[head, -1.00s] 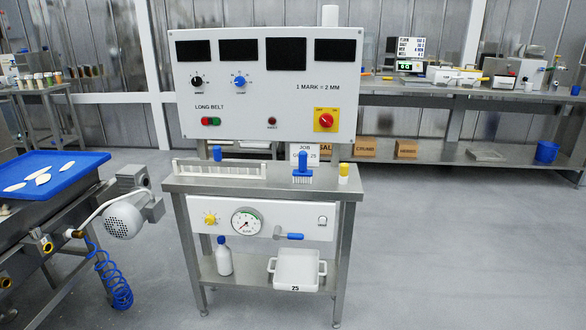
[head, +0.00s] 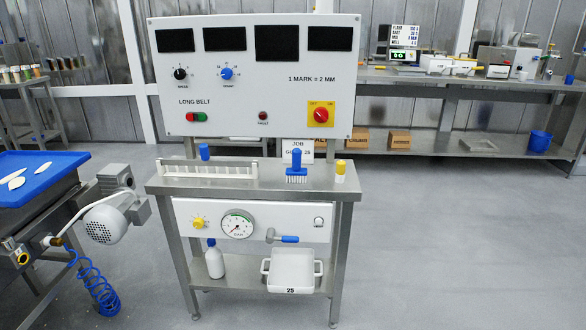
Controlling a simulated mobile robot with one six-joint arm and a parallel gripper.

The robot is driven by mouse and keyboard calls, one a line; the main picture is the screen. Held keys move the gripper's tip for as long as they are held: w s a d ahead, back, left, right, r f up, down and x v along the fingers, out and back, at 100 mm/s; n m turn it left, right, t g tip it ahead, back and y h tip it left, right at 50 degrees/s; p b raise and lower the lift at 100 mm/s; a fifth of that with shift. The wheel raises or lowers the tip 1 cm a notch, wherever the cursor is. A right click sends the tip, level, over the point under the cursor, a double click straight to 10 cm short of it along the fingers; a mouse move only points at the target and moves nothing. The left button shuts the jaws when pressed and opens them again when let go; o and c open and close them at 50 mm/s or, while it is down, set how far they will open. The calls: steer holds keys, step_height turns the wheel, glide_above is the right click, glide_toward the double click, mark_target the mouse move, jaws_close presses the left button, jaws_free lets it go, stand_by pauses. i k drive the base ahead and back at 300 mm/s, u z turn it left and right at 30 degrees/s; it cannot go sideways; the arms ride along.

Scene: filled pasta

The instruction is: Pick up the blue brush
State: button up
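The blue brush (head: 297,164) stands upright on the steel bench top (head: 230,184), right of the middle, with its blue handle up and its pale bristles down. A second blue handle-like thing (head: 204,152) shows behind the white toothed rail at the left of the bench; its lower part is hidden. My gripper is not in the head view.
A white toothed rail (head: 207,169) lies along the bench's left part. A control panel (head: 256,76) rises behind the bench. Open floor (head: 450,250) lies to the right; a motor (head: 105,222) juts out at left.

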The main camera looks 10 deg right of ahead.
mark_target(295, 170)
steer(key=z, duration=0.05)
steer(key=k, duration=0.65)
steer(key=u, duration=0.2)
steer(key=i, duration=0.55)
steer(key=u, duration=0.85)
steer(key=i, duration=0.9)
steer(key=u, duration=0.35)
